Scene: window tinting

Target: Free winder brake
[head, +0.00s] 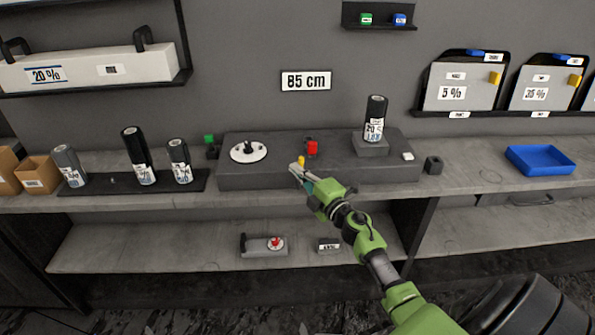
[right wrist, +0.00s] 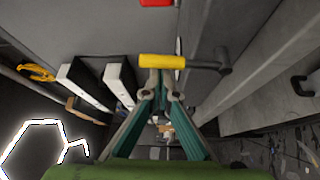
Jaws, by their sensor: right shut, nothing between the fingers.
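The winder (head: 240,180) is a long dark grey block on the bench, with a white dial (head: 248,152) on its left part and a red block (head: 312,147) near its middle. A small yellow handle (head: 301,160) sits at its front beside my right gripper (head: 296,169). In the right wrist view the yellow handle (right wrist: 175,61) lies crosswise on a dark arm (right wrist: 222,62), just beyond the tips of my right gripper (right wrist: 160,86). The fingers are closed and empty; whether they touch the handle I cannot tell. My left gripper is out of view.
A dark roll (head: 375,118) stands on the winder's right end. Several rolls stand on a dark mat (head: 102,187) to the left. A blue tray (head: 541,160) lies to the right. A lower shelf (head: 170,247) holds a small grey device with a red knob (head: 276,243).

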